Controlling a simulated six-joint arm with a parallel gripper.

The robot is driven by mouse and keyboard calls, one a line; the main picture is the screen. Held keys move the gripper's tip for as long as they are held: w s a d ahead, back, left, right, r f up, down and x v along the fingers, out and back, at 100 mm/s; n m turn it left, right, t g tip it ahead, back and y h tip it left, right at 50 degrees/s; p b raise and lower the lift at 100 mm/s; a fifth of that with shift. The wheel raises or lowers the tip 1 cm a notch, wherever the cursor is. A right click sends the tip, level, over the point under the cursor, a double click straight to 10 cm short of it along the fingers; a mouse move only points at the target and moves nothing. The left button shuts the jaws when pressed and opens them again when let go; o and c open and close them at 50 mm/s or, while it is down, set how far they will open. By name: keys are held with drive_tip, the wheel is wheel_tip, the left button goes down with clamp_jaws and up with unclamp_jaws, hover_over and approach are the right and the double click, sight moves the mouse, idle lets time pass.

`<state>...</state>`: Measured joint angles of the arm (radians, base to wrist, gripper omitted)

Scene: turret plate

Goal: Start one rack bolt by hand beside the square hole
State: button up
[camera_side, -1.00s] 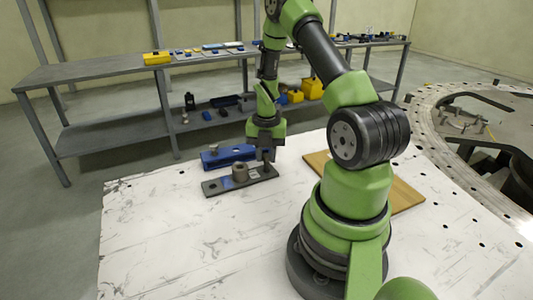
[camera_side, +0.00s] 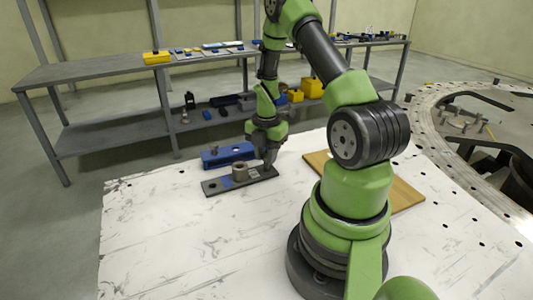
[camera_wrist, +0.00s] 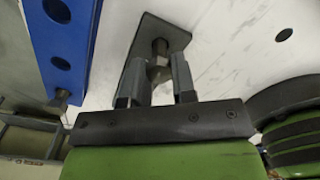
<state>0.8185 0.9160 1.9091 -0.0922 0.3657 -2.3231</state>
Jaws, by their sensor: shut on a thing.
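My gripper (camera_side: 268,164) points down at the right end of a dark flat plate (camera_side: 212,187) on the white table. In the wrist view my gripper (camera_wrist: 155,82) is shut on a metal bolt (camera_wrist: 159,69), gripped by its head. The bolt's shank meets or nearly meets the dark plate (camera_wrist: 171,30); I cannot tell how deep it sits. A short round boss (camera_side: 240,172) stands near the plate's middle. A blue bar (camera_side: 225,154) lies behind the plate, and its round holes show in the wrist view (camera_wrist: 62,62). I cannot make out a square hole.
A wooden board (camera_side: 402,194) lies right of the plate, partly behind my arm. A grey shelf (camera_side: 110,72) with small parts and yellow boxes stands behind the table. A round perforated ring (camera_side: 437,130) is at the right. The table's front left is clear.

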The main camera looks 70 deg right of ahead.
drive_tip(key=shift+f+m, duration=0.1)
drive_tip(key=shift+m, duration=0.6)
drive_tip(key=m, duration=0.3)
